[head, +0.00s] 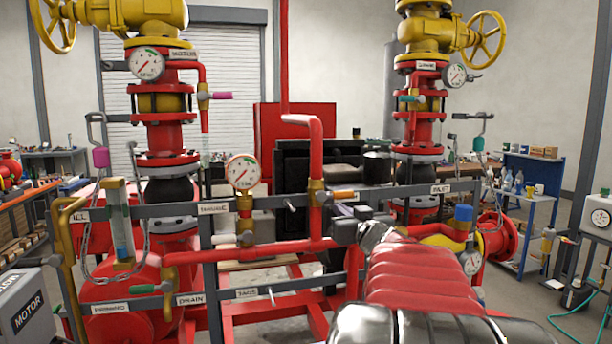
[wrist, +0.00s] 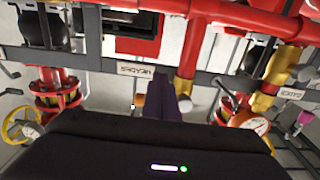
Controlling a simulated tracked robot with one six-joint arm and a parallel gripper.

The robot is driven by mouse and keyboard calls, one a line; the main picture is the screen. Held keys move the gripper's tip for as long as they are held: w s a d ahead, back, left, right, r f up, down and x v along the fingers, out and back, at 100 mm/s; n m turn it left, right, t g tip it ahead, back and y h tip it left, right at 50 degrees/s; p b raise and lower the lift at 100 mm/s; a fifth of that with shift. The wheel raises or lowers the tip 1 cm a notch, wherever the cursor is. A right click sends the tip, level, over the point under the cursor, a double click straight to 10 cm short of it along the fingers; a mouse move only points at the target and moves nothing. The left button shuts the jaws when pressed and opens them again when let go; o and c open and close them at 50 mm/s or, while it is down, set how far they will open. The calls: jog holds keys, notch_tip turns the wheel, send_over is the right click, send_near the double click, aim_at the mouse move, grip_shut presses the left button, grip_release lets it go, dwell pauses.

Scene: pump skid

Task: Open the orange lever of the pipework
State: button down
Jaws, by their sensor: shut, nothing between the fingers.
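The orange lever (head: 345,195) is short and sticks out to the right from a brass valve (head: 316,194) on a vertical red pipe. It lies about level, crosswise to that pipe. In the wrist view, which looks turned over, a small orange end (wrist: 140,100) shows just left of my fingers, and the brass valve (wrist: 184,86) is partly hidden behind them. My gripper (head: 352,222) is shut and empty, just below and to the right of the lever in the head view. I cannot tell whether it touches the lever. My fingers (wrist: 165,92) also show in the wrist view.
A grey rail (head: 270,203) runs behind the lever. A gauge (head: 243,171) and a white-handled valve (head: 235,239) stand to the left. A horizontal red pipe (head: 260,252) runs below. A blue-capped part (head: 463,215) is at the right, beyond my arm.

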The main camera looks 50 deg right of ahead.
aim_at(344, 193)
jog(key=shift+w+d+r, duration=0.1)
jog(key=shift+d+r, duration=0.3)
jog(key=shift+r, duration=0.35)
jog(key=shift+w+d+r, duration=0.1)
jog(key=shift+d+r, duration=0.25)
jog(key=shift+r, duration=1.2)
jog(key=shift+w+a+r, duration=0.15)
jog(key=shift+a+r, duration=0.15)
jog(key=shift+r, duration=0.4)
jog(key=shift+w+a+r, duration=0.1)
jog(key=shift+a+r, duration=0.15)
jog(key=shift+r, duration=0.4)
jog(key=shift+w+a+r, duration=0.55)
jog(key=shift+a+r, duration=0.3)
jog(key=shift+a, duration=0.05)
jog(key=shift+s+d, duration=0.25)
jog(key=shift+d, duration=0.2)
